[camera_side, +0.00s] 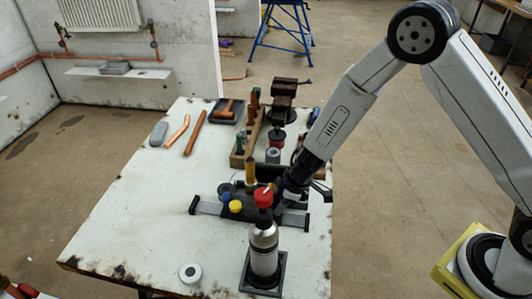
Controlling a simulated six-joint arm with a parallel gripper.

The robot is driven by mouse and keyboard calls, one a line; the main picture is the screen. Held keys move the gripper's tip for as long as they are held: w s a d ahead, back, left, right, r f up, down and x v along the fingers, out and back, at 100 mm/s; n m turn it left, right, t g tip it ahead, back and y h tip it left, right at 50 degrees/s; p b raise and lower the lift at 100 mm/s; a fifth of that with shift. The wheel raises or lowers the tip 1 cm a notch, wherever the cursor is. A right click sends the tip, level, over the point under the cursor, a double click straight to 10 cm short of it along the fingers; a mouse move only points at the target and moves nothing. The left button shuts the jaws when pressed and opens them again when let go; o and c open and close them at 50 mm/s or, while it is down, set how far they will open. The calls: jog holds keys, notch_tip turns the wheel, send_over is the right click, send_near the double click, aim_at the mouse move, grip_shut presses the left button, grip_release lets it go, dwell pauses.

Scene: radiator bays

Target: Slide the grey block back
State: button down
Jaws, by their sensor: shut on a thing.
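A low grey rail (208,208) with dark end stops lies across the middle of the white table. A dark grey block (249,213) sits on the rail near its middle; its right part is hidden. My gripper (273,192) reaches down from the right to the rail and is shut at the block. Blue (224,198) and yellow (235,206) round knobs stand at the block's left.
A yellow cylinder (251,173) and a wooden rack (242,154) stand behind. Copper pipes (195,133) lie at back left. The front left is mostly clear.

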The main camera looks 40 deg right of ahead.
aim_at(249, 198)
jog(key=shift+w+a, duration=2.9)
jog(key=shift+w, duration=0.05)
jog(key=shift+a+r, duration=0.1)
jog(key=shift+c, duration=1.5)
grip_release()
jog(key=shift+r, duration=0.1)
jog(key=shift+v, duration=3.75)
